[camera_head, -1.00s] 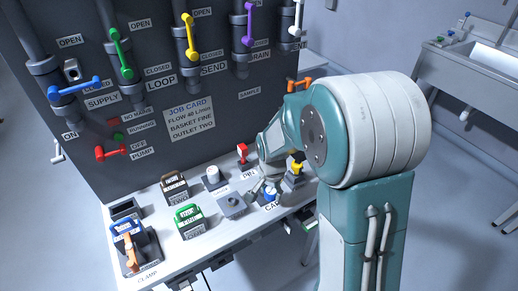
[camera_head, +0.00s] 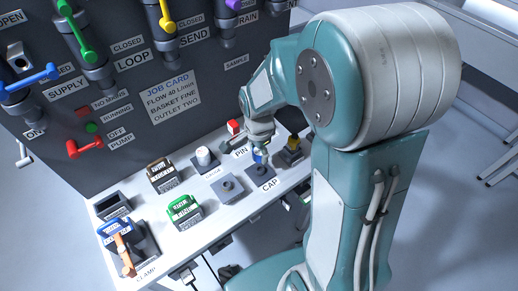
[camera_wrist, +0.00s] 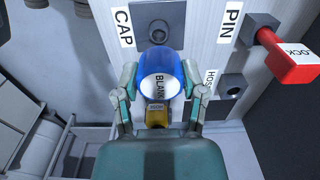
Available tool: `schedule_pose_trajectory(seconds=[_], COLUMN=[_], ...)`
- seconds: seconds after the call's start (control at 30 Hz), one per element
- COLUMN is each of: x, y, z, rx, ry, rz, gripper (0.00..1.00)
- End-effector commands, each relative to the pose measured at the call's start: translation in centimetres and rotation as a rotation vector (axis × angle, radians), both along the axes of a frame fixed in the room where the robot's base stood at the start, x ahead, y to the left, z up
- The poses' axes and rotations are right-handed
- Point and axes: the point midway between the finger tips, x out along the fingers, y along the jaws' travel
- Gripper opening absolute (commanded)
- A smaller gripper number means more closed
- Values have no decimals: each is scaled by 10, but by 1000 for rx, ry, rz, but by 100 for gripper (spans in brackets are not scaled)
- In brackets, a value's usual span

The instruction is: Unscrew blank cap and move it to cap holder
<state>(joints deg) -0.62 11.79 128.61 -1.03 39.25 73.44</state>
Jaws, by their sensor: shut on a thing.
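The blue blank cap (camera_wrist: 160,75), with a white face lettered BLANK, is between the two fingers of my gripper (camera_wrist: 160,93) in the wrist view. My gripper is shut on it. In the head view, the blue cap (camera_head: 260,156) hangs below my gripper (camera_head: 259,148), apart from the grey CAP fitting (camera_head: 260,173). That fitting's round grey end is bare; it also shows above the cap in the wrist view (camera_wrist: 160,20). A dark round fitting (camera_wrist: 232,85) beside a partly hidden label starting "HO" lies right of the cap.
A red LOCK handle (camera_wrist: 292,62) stands at the PIN label, right of the cap. A yellow-topped piece (camera_head: 292,141) on a dark block is close to my gripper's right. A grey block (camera_head: 228,188) and white gauge (camera_head: 205,157) stand to the left.

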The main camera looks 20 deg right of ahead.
Motion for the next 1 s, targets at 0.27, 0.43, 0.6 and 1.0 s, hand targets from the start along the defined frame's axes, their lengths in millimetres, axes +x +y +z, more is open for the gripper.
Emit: schedule_pose_trajectory(seconds=[0.27,0.43,0.6,1.0], x=[-1,-1,-1,0], y=[-1,0,0,0], z=[-25,-39,-48,-51], rx=[0,0,0,0], ry=[3,4,3,1], rz=[0,0,1,1], gripper=[0,0,0,0])
